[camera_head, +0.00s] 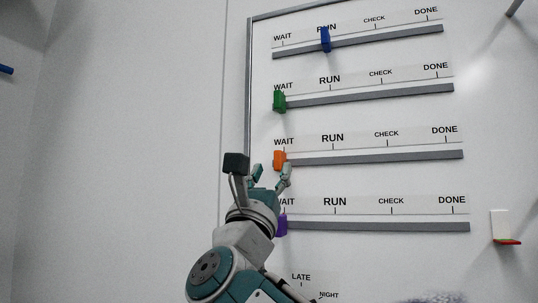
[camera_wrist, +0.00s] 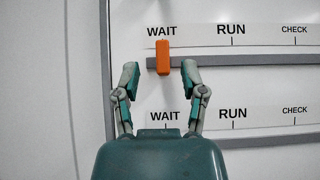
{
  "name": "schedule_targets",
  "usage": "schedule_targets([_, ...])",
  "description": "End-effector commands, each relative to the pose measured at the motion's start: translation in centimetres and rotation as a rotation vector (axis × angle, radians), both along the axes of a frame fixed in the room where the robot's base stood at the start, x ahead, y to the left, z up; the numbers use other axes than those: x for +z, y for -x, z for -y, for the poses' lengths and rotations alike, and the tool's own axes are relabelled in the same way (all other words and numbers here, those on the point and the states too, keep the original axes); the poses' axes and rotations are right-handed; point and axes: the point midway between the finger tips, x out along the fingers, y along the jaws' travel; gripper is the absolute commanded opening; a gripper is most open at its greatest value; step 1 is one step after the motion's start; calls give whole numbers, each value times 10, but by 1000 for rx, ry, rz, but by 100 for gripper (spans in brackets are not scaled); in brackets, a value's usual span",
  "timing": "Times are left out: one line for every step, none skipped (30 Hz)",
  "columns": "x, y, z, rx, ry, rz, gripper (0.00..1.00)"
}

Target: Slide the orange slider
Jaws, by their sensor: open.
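The orange slider (camera_head: 280,160) sits at the left end of its grey rail (camera_head: 380,157), under the WAIT mark, in the head view. In the wrist view the orange slider (camera_wrist: 162,57) stands upright across the rail (camera_wrist: 250,61) near its left end. My gripper (camera_head: 272,174) is just below the slider in the head view. In the wrist view my gripper (camera_wrist: 160,77) is open, with one fingertip to the left and one to the right of the slider's lower end. A gap shows on each side, and I see no contact.
A green slider (camera_head: 279,101) is at WAIT on the rail above, and a blue slider (camera_head: 326,39) is near RUN on the top rail. A purple slider (camera_head: 282,224) is at WAIT below, partly behind my arm. The orange slider's rail is clear to the right.

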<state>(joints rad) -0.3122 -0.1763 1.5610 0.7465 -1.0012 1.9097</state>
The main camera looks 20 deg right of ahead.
Motion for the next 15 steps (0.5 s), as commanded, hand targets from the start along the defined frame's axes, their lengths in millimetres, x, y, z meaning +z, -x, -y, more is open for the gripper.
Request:
schedule_targets([6, -5, 4, -4, 0, 1, 54])
schedule_targets([9, -8, 6, -3, 0, 0, 54])
schedule_targets([14, -12, 9, -3, 0, 0, 54])
schedule_targets([18, -14, 11, -4, 0, 1, 54])
schedule_targets([20, -17, 13, -2, 1, 0, 54])
schedule_targets([24, -20, 14, -3, 0, 0, 54])
schedule_targets([26, -22, 16, -2, -1, 0, 54])
schedule_targets([29, -23, 17, -1, 0, 0, 54])
schedule_targets([31, -26, 18, -1, -1, -1, 54])
schedule_targets([32, -27, 19, -1, 0, 0, 54])
schedule_targets([34, -28, 20, -1, 1, 0, 54])
schedule_targets([35, -29, 21, 0, 1, -2, 54])
schedule_targets([36, -29, 21, 0, 1, -1, 54])
schedule_targets([37, -29, 21, 0, 1, -1, 54])
schedule_targets([37, -30, 22, 0, 1, -1, 54])
